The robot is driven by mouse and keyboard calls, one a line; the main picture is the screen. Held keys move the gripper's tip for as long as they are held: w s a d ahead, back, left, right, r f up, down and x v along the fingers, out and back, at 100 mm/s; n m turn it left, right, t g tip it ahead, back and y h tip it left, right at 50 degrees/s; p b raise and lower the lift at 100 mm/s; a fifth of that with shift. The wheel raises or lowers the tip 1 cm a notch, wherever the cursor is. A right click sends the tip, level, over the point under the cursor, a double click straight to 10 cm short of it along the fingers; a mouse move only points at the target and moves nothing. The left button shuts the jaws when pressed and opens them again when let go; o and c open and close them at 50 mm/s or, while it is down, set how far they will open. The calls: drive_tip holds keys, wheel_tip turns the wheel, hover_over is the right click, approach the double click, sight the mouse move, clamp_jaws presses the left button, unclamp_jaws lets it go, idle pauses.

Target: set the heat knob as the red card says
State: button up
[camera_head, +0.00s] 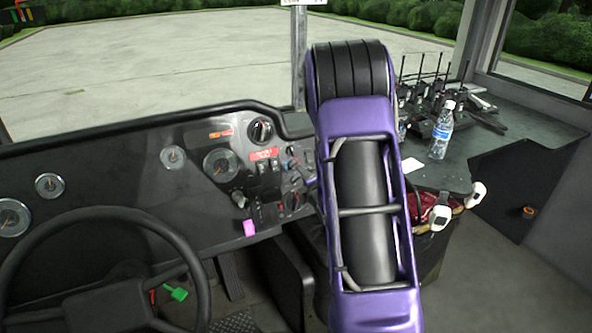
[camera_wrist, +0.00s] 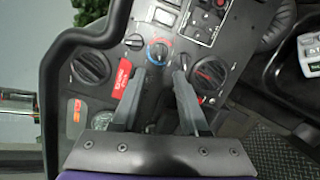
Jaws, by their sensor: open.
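The heat knob (camera_wrist: 157,51) is a small dark dial with a blue and red arc around it on the black dashboard. The red card (camera_wrist: 122,79) lies just left of it in the wrist view, and its print is too small to read. In the head view the red card (camera_head: 264,154) sits on the panel left of my arm. My gripper (camera_wrist: 158,73) is open and empty. Its two grey fingers point at the panel, with the heat knob between and just beyond their tips. My purple arm hides the gripper in the head view.
Two larger black knobs, left (camera_wrist: 92,67) and right (camera_wrist: 208,76), flank the heat knob. Switches (camera_wrist: 209,20) lie beyond it. The steering wheel (camera_head: 190,245) stands at lower left. A water bottle (camera_head: 441,130) and several radios stand on the right counter.

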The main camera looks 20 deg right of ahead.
sight(295, 167)
drive_tip(key=x, duration=0.9)
drive_tip(key=shift+w+f, duration=0.1)
drive_tip(key=shift+w, duration=0.25)
clamp_jaws()
